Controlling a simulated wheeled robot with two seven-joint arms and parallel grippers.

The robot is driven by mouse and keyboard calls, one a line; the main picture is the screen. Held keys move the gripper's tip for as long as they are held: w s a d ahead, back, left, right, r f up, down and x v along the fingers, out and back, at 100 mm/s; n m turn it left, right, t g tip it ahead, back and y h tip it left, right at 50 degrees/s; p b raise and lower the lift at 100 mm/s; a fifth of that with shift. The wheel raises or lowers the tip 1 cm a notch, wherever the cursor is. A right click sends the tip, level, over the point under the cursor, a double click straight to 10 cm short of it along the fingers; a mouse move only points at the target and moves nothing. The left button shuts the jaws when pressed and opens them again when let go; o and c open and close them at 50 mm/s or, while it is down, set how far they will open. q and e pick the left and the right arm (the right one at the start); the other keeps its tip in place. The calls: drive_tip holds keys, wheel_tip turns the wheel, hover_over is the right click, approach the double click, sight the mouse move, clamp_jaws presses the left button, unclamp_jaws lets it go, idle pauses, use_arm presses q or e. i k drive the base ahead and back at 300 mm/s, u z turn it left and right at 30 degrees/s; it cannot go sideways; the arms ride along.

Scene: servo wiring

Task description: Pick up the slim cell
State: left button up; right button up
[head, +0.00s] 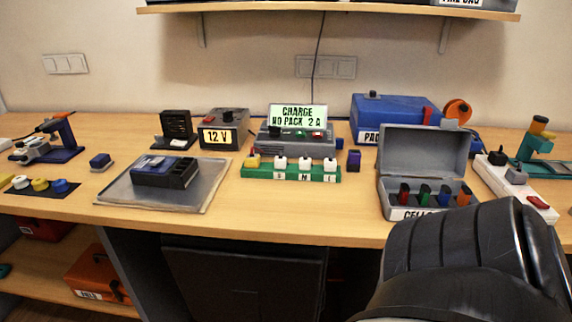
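An open grey box (390,182) labelled CELLS stands at the right of the table with its lid up. Several small upright cells sit in its slots: a red one (404,193), a green one (424,195), a blue one (444,195) and an orange one (463,194). I cannot tell from here which is the slim cell. A large black part of my own arm fills the lower right, in front of the box's near right side. No fingertips of either gripper show.
A dark device (165,172) lies on a grey mat (210,172) at the left. A green block (262,173) with white knobs, a charger display (297,117) and a blue case (392,112) stand farther back. Bare table (300,210) lies between mat and box.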

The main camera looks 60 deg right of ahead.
sight(405, 189)
drive_tip(key=u, duration=0.95)
drive_tip(key=k, duration=1.5)
drive_tip(key=z, duration=0.75)
